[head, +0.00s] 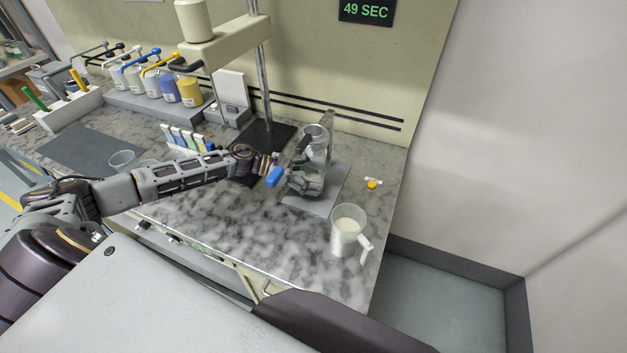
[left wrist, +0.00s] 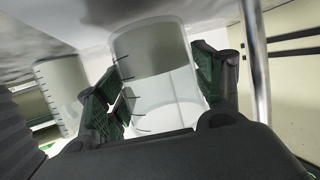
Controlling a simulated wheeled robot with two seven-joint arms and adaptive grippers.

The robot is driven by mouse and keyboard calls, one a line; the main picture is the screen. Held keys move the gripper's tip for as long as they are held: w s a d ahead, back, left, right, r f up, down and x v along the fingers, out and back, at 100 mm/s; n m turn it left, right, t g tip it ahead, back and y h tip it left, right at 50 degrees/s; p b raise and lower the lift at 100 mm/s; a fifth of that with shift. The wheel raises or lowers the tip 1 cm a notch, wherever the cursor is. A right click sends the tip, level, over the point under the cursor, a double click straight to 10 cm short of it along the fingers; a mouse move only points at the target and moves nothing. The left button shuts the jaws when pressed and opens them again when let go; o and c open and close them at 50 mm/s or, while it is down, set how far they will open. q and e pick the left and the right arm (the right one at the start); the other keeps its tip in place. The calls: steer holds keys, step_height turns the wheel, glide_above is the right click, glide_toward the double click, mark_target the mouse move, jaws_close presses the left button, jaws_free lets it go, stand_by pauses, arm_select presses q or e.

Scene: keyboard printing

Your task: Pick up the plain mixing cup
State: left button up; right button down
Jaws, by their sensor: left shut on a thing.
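The plain mixing cup (head: 317,150) is a clear, see-through cylinder near the right end of the marble counter. My left gripper (head: 308,183) reaches it from the left and is shut on it, low on its wall. In the left wrist view the cup (left wrist: 158,75) stands between the two dark green-padded fingers (left wrist: 160,98), with short dark marks on its wall. The fingers hide part of the cup. I cannot tell whether its base touches the grey plate. My right gripper is not in view.
A grey plate (head: 326,200) lies below my gripper. A metal post (head: 263,75) rises behind. Bottles (head: 166,82) and a clear cup (head: 122,160) are at left.

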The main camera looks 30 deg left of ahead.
arm_select(q)
steer(key=shift+s+f, duration=0.1)
steer(key=shift+s, duration=2.25)
steer(key=shift+s+d, duration=0.15)
steer(key=shift+s, duration=0.9)
steer(key=shift+s+d, duration=0.1)
steer(key=shift+s, duration=0.9)
steer(key=shift+s+d+p, duration=0.1)
steer(key=shift+s+p, duration=0.5)
steer(key=shift+s, duration=1.15)
steer(key=shift+s+d+p, duration=0.15)
steer(key=shift+s+p, duration=1.6)
steer(key=shift+s, duration=0.95)
